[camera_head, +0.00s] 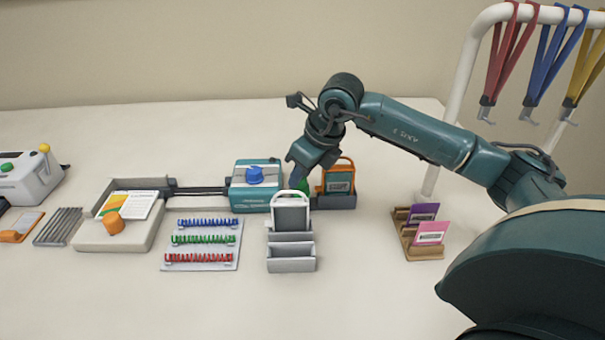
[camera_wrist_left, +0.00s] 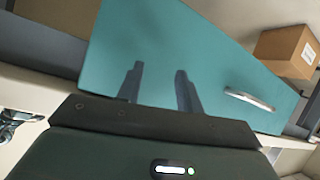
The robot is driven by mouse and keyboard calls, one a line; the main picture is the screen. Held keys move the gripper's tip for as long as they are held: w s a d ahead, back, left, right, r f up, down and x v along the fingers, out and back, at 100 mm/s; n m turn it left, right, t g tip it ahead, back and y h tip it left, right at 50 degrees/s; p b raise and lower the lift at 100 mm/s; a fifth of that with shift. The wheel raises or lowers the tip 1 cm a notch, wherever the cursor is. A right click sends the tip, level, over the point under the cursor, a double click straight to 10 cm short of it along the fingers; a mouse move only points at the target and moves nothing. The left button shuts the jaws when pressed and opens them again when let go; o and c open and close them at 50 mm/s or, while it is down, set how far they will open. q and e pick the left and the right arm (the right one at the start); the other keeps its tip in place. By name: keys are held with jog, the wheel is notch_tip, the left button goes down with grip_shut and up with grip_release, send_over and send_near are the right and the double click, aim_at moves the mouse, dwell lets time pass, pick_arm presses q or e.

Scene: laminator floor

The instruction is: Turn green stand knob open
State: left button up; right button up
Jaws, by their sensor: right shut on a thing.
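The green stand knob (camera_head: 306,184) shows as a small green patch at the middle of the table, behind the white-framed holder and left of the orange-framed one. It is partly hidden by my right gripper (camera_head: 296,181), which reaches down from the upper right and is shut on it. The fingertips are mostly hidden, and the knob's turn angle cannot be told. My left gripper (camera_wrist_left: 159,78) shows only in the left wrist view. Its two fingers are apart with nothing between them, in front of a teal panel (camera_wrist_left: 180,40) with a handle.
Close by stand a white-framed holder (camera_head: 292,217) on a grey rack, an orange-framed holder (camera_head: 338,178) and a teal box with a blue knob (camera_head: 255,175). Coil strips (camera_head: 203,240) lie left. A card rack (camera_head: 424,250) stands right. The front table is clear.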

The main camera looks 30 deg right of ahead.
jog(key=shift+m, duration=0.6)
jog(key=shift+m+h, duration=0.3)
jog(key=o, duration=1)
jog(key=shift+r, duration=0.15)
jog(key=v, duration=1.3)
jog(key=shift+s, duration=0.15)
